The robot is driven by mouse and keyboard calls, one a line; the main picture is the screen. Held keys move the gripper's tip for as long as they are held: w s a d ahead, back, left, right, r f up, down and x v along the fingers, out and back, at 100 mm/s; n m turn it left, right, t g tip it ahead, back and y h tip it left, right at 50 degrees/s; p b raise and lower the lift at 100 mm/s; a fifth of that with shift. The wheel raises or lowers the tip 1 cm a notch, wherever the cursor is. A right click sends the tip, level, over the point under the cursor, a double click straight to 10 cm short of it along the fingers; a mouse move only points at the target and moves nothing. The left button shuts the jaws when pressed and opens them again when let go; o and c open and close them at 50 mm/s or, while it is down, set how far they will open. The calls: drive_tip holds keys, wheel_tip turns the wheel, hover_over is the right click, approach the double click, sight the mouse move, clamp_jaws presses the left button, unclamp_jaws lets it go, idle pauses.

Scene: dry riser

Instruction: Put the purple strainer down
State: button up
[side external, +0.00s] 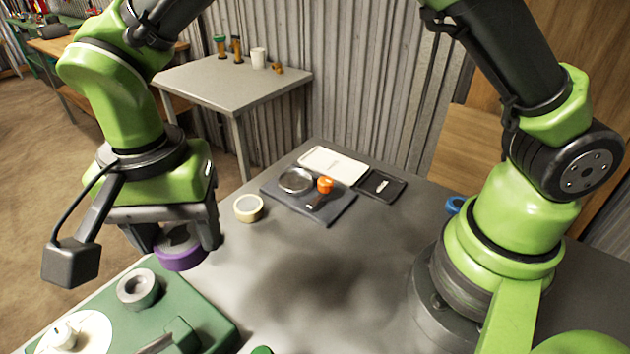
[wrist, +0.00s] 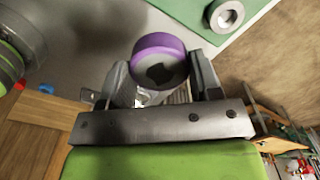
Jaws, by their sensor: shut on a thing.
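The purple strainer (side external: 180,258) is a short round piece with a purple rim and a grey inside. My gripper (side external: 182,240) is shut on it and holds it, apparently above the table, near the edge of the green board. In the wrist view the purple strainer (wrist: 158,62) sits between the two fingers of my gripper (wrist: 160,75), with its round face towards the camera. The grey table (side external: 290,275) lies below and to the right. How high the strainer is above the surface is hard to tell.
The green board (side external: 200,318) at the lower left bears a grey ring (side external: 138,288) and a white disc (side external: 85,335). A cream ring (side external: 248,208) and a dark mat (side external: 335,213) with a metal dish (side external: 296,180) and orange piece (side external: 325,184) lie farther back. The table's middle is clear.

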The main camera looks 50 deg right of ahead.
drive_tip(key=w+d+m, duration=0.3)
drive_tip(key=w+d, duration=0.1)
drive_tip(key=d, duration=0.6)
drive_tip(key=m, duration=1.1)
hover_over(382, 186)
wheel_tip(382, 186, down, 10)
drive_tip(key=shift+s+f, duration=0.1)
drive_tip(key=shift+f, duration=2.5)
